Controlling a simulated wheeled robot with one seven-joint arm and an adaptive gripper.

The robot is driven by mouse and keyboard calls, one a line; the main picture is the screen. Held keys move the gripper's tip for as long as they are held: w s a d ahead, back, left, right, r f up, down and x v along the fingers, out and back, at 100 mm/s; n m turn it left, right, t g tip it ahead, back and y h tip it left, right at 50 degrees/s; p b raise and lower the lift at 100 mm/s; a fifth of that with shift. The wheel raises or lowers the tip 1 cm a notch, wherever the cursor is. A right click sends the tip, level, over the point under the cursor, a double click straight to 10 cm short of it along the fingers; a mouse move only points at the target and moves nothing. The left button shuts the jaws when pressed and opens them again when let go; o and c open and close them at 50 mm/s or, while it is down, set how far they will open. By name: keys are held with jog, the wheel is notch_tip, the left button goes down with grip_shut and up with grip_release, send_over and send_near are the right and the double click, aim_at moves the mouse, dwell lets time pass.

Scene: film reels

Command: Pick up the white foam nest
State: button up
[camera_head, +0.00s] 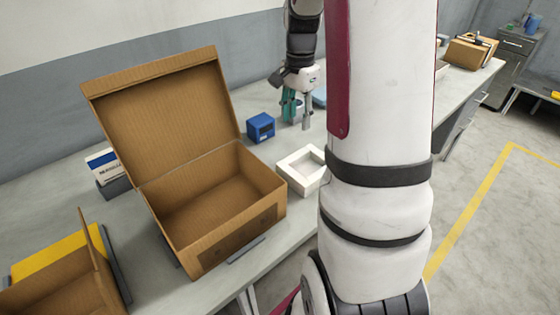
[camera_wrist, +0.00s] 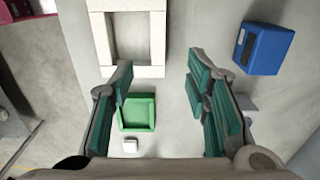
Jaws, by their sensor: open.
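The white foam nest (camera_head: 298,168) is a square white frame with a hollow middle. It lies on the workbench right of the large open cardboard box in the head view, and my arm partly covers its right side. In the wrist view the nest (camera_wrist: 100,35) is at the top, cut off by the picture edge. My gripper (camera_head: 297,124) is open and empty above the bench, farther back than the nest. In the wrist view its green-padded fingers (camera_wrist: 160,72) stand apart, with the nest beyond their tips and not between them.
An open cardboard box (camera_head: 270,185) stands left of the nest. A blue box (camera_head: 261,126) sits near my gripper. A green tray (camera_wrist: 151,98) and a small white block (camera_wrist: 130,146) lie below the fingers. A second carton (camera_head: 60,292) stands front left.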

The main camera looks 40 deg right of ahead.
send_over(296, 155)
notch_tip(296, 155, down, 8)
jog(key=shift+w+f, duration=0.1)
jog(key=shift+f, duration=2.8)
grip_shut()
